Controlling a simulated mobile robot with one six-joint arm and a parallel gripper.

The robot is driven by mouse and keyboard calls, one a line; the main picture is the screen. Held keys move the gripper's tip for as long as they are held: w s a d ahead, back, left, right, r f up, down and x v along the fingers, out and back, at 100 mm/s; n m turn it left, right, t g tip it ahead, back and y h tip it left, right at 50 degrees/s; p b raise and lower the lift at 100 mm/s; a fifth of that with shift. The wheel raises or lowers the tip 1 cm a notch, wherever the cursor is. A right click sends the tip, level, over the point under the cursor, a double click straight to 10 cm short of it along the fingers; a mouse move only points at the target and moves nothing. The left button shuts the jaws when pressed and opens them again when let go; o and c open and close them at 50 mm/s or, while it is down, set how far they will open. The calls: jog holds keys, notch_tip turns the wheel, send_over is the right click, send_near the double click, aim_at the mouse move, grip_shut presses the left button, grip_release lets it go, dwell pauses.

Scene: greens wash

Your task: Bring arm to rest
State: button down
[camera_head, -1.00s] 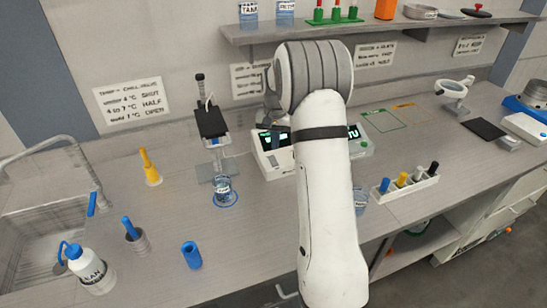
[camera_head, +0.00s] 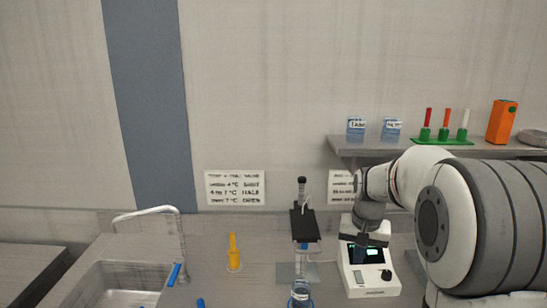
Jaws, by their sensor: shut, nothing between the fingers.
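My white and grey arm fills the right side of the head view, folded close to the camera. My gripper (camera_head: 371,239), a dark grey end piece, points down in front of a white instrument with a lit display (camera_head: 370,273). It is shut with nothing in it; its fingers are small and partly lost against the instrument. I cannot tell how far it is above the bench.
A stand with a black plate (camera_head: 304,226) and a beaker (camera_head: 300,292) stand left of the instrument. A shelf (camera_head: 350,146) with jars and tubes hangs above my arm.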

jog(key=s+a+n+t, duration=0.1)
jog(key=s+a+n, duration=0.1)
jog(key=s, duration=1)
jog(key=s+a+r+n+t, duration=0.1)
jog(key=s+a, duration=0.3)
jog(key=s, duration=0.7)
jog(key=shift+s+a+r+n+b, duration=0.2)
jog(key=shift+s+a+n+b, duration=0.1)
jog(key=shift+s+a+n, duration=0.1)
